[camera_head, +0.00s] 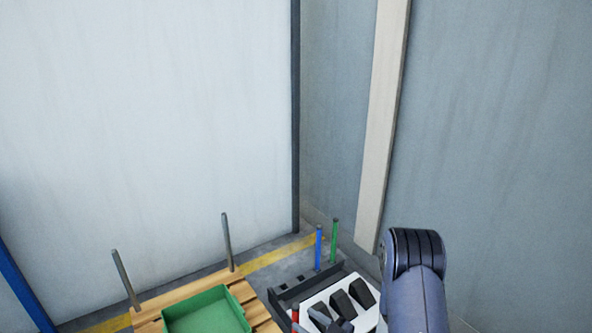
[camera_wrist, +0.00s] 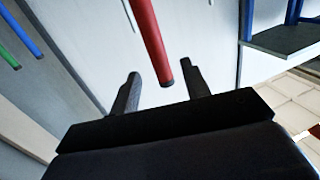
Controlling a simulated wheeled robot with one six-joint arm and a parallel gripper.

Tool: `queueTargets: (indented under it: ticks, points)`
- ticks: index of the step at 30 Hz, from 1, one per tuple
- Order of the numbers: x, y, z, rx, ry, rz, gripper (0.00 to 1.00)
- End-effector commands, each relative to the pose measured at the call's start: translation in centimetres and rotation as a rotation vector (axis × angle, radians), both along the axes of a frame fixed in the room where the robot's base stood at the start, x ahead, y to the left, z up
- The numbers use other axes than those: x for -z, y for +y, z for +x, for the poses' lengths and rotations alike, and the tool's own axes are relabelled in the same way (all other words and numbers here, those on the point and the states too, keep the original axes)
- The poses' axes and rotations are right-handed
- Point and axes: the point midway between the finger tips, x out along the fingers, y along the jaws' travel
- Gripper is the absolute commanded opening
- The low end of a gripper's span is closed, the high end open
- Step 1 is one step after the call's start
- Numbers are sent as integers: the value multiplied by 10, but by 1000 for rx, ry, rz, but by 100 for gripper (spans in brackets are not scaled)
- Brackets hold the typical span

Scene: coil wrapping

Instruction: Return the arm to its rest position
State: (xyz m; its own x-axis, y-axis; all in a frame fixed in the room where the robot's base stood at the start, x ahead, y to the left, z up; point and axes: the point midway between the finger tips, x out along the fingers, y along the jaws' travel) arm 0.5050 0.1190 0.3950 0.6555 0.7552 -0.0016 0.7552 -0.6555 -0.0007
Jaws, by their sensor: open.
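My arm (camera_head: 415,280) rises at the lower right of the head view, with a dark ribbed joint at its top. My gripper (camera_wrist: 161,69) shows in the wrist view with its two dark fingers spread apart. A red rod (camera_wrist: 150,35) appears between the fingers in that view, its end near the gripper. The fingers do not visibly touch it, and I cannot tell the depth between them. The red rod's upper end (camera_head: 295,314) also shows at the bottom of the head view.
A wooden pallet (camera_head: 150,327) with a green tray (camera_head: 205,312) and two grey posts stands at lower left. A blue rod (camera_head: 318,248) and a green rod (camera_head: 334,240) stand near a white-topped unit (camera_head: 366,318) with black blocks. Walls close the corner behind.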

Motion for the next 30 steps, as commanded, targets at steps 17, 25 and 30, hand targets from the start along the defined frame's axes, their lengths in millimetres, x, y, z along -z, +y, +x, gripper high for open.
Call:
queueTargets:
  ticks: [17,25,30]
  points:
    - [2,-35,-32,-6,-3,-1,44]
    - [2,-3,-5,-7,-5,-2,44]
    - [2,19,15,-5,-5,0,44]
